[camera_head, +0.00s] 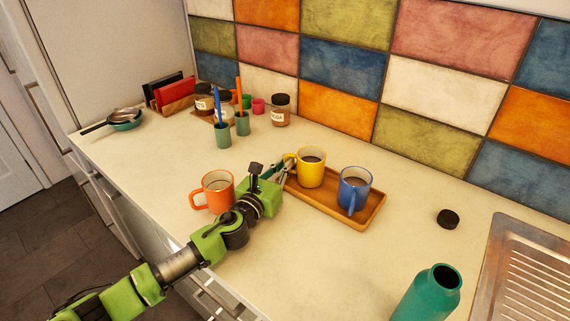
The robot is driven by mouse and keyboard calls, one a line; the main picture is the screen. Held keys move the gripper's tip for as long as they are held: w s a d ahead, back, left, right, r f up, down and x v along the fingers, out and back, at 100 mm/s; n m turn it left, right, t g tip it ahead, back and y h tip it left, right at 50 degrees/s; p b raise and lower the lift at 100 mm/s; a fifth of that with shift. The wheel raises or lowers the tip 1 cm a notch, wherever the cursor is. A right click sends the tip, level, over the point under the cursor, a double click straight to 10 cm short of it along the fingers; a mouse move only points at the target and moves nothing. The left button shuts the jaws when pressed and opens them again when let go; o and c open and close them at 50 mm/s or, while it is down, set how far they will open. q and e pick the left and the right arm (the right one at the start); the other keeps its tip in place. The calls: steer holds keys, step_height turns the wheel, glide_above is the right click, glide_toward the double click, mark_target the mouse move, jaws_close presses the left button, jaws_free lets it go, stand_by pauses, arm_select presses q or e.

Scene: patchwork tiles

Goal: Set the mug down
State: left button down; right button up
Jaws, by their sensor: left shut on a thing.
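My left gripper (281,168) is shut on the handle of the yellow mug (311,168), coming at it from the left. The yellow mug is upright, with dark liquid inside. It is at the left end of the wooden tray (322,197); I cannot tell whether its base touches the tray or hovers just above. A blue mug (356,186) stands on the right part of the tray, its handle toward the front. An orange mug (218,187) stands on the counter left of my gripper, close beside my arm. My right gripper is out of view.
A teal bottle (430,293) stands open at the front right, near a metal sink drainer (515,275). A black lid (447,218) lies right of the tray. Jars (280,110), cups and a rack (175,93) stand at the back left. The counter in front of the tray is clear.

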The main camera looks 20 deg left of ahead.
arm_select(q)
steer(key=shift+s+d+f+b, duration=0.1)
steer(key=shift+s+f+b, duration=0.1)
steer(key=shift+f+b, duration=0.4)
steer(key=c, duration=2.2)
jaws_free()
steer(key=shift+s+f, duration=0.1)
steer(key=shift+f, duration=0.25)
steer(key=shift+r+p, duration=0.55)
steer(key=shift+p, duration=0.05)
steer(key=shift+s+f, duration=0.15)
steer(key=s, duration=0.3)
steer(key=s+a, duration=0.1)
steer(key=s, duration=0.2)
steer(key=s+a+b, duration=0.1)
steer(key=s, duration=0.2)
steer(key=shift+s+a+r, duration=0.1)
steer(key=shift+s+r, duration=0.2)
steer(key=shift+s+a+r, duration=0.1)
steer(key=shift+s+r, duration=0.1)
steer(key=shift+s, duration=0.5)
steer(key=shift+r, duration=0.1)
